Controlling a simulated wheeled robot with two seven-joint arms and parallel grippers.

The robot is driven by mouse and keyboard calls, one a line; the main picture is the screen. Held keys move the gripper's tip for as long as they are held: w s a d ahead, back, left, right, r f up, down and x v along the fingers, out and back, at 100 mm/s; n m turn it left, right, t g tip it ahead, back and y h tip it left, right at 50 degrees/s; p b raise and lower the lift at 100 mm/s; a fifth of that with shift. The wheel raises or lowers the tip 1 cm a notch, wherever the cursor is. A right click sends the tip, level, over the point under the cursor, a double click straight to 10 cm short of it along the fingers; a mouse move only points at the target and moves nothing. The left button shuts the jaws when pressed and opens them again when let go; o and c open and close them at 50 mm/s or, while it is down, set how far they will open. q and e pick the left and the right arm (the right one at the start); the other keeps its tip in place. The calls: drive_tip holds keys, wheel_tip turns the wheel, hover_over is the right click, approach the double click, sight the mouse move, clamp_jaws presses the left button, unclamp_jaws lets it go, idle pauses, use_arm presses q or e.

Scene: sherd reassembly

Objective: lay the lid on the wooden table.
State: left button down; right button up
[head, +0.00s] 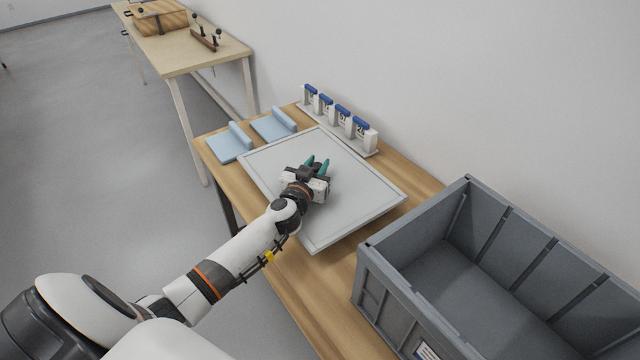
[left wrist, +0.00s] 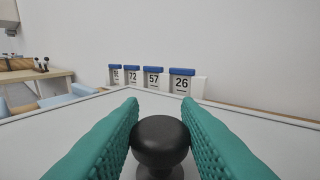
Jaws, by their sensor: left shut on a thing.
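The lid is a flat light-grey square panel (head: 365,190) with a raised rim and a round black knob (left wrist: 160,140). My left gripper (head: 318,164) is over the middle of the lid, its green fingers shut on the knob, one on each side, in the left wrist view (left wrist: 160,110). The lid is roughly level over the wooden table (head: 318,300), with its near corner close to the table's front edge. I cannot tell whether its underside touches the table. My right gripper is not in view.
A deep grey crate (head: 372,262), open and empty in its visible part, stands at the right. Two light-blue angled supports (head: 228,146) lie beyond the lid at the left. A row of blue-topped numbered posts (head: 342,122) stands along the wall. Another table (head: 205,58) is farther back.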

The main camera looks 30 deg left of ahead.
use_arm(q)
wheel_tip(320, 180, down, 4)
drive_tip(key=shift+r+b, duration=0.1)
drive_tip(key=shift+b, duration=1.05)
drive_tip(key=shift+r, duration=0.15)
drive_tip(key=c, duration=1.5)
unclamp_jaws()
drive_tip(key=shift+f, duration=0.2)
drive_tip(key=o, duration=0.4)
drive_tip(key=shift+o, duration=0.2)
drive_tip(key=shift+r, duration=0.1)
